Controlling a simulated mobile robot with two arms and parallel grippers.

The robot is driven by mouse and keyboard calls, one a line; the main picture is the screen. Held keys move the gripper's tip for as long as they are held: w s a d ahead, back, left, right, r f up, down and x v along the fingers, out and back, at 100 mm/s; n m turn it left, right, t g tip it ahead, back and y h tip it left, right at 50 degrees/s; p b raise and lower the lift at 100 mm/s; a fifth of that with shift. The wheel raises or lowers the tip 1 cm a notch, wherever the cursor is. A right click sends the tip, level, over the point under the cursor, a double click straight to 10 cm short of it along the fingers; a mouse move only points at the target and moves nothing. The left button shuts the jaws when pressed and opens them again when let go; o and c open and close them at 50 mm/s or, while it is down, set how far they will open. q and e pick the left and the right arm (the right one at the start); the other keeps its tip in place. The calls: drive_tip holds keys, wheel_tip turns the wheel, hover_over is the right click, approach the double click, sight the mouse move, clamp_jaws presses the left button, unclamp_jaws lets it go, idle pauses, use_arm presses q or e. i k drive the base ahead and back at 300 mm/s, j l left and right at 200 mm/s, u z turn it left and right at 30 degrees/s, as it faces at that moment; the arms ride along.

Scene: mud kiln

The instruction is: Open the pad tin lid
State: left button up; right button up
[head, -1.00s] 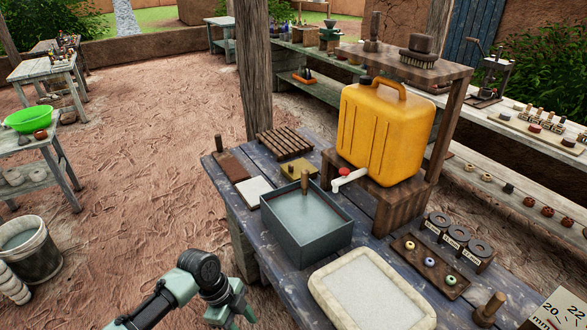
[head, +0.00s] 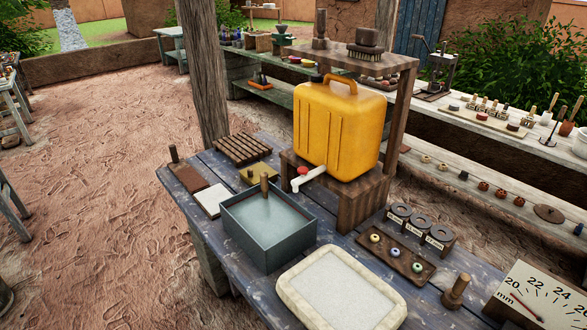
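A small flat mustard-yellow tin (head: 259,173) with a small knob on top lies at the back of the blue plank table, between the slatted wooden rack and the grey basin. It looks like the pad tin, with its lid flat on it and apparently shut; it is too small to be sure. Neither of my grippers shows in the head view.
The grey water basin (head: 247,238) with an upright wooden peg stands in front of the tin. A yellow jerrycan (head: 338,130) with a tap is on a wooden stand (head: 362,205) to the right. A white pad (head: 211,200), slatted rack (head: 242,148) and pale tray (head: 292,285) lie around.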

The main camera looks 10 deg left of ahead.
sight(252, 174)
drive_tip(key=i+j+z, duration=0.15)
drive_tip(key=j+z, duration=0.85)
